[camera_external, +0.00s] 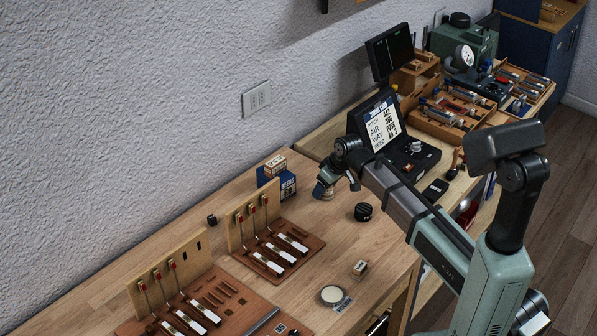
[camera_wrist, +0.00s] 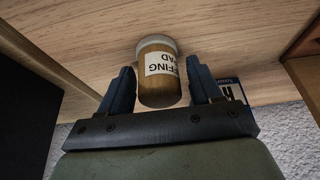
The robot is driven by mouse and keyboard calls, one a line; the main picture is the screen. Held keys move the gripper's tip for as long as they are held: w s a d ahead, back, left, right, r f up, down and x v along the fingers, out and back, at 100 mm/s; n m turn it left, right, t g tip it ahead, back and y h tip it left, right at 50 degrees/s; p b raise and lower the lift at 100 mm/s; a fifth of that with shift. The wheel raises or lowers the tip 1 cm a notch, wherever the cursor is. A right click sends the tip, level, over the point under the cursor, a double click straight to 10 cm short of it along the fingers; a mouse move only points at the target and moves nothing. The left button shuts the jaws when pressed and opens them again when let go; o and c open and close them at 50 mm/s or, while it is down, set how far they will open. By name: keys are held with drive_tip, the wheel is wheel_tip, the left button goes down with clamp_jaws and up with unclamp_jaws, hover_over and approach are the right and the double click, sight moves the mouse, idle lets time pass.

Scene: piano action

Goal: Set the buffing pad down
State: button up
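The buffing pad (camera_wrist: 160,80) is a brown cylinder with a pale grey rim and a white label reading "FFING PAD". In the wrist view it sits between the two fingers of my gripper (camera_wrist: 161,85), with narrow gaps at its sides. The fingers look open around it. In the external view my gripper (camera_external: 338,180) is low over the wooden bench, and the pad (camera_external: 323,190) is small and partly hidden beneath it. The pad appears upright at the bench surface; exact contact is hard to tell.
A black knob (camera_external: 363,212) is in front. A round pale dish (camera_external: 333,295) with a label lies near the front edge. Key racks (camera_external: 270,245) stand left. A black case with a sign (camera_external: 410,155) is right.

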drive_tip(key=shift+o, duration=0.3)
drive_tip(key=v, duration=1.2)
drive_tip(key=shift+r, duration=0.15)
